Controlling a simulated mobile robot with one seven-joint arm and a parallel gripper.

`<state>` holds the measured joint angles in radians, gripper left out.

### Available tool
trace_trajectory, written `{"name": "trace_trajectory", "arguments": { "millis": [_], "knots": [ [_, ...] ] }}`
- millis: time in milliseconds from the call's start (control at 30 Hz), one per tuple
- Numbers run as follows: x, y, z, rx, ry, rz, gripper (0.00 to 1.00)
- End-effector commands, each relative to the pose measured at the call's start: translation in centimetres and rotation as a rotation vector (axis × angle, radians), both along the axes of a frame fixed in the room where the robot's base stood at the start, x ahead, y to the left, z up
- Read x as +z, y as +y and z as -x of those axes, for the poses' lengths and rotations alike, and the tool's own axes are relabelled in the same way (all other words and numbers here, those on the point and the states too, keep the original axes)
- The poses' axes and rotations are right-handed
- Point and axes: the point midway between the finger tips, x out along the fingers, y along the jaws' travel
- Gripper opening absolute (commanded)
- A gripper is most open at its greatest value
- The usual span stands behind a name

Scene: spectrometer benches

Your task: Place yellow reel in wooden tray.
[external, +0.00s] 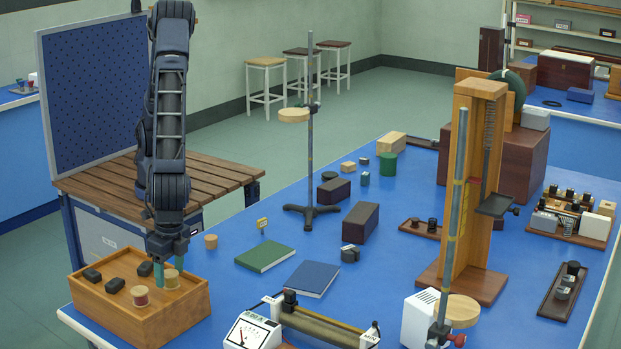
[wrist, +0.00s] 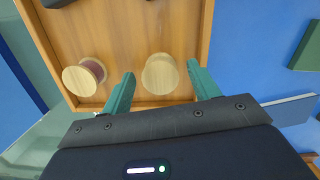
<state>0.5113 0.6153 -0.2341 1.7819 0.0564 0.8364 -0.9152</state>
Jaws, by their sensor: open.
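The wooden tray (external: 178,312) sits on the left corner of the blue bench. The yellow reel (external: 171,282) stands upright inside it, near its right side. In the wrist view the pale round top of the yellow reel (wrist: 160,74) lies between my two green fingers. My gripper (external: 170,268) is open and low over the tray, one finger on each side of this reel, with gaps visible in the wrist view. The tray floor (wrist: 130,38) shows around it. The thread is mostly hidden from above.
A dark red reel (external: 140,297) stands in the tray beside the yellow one, also in the wrist view (wrist: 85,76). Several black blocks (external: 92,275) lie in the tray. A green book (external: 265,256), a blue book (external: 311,279) and a meter (external: 252,331) stand to the right.

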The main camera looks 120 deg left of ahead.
Motion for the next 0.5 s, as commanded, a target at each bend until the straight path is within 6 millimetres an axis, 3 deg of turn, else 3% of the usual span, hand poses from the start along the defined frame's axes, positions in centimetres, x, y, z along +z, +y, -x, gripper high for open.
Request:
{"name": "trace_trajectory", "arguments": {
  "millis": [500],
  "knots": [
    [9.1, 0.2, -1.1, 0.001, -0.002, 0.001, 0.61]
  ]
}}
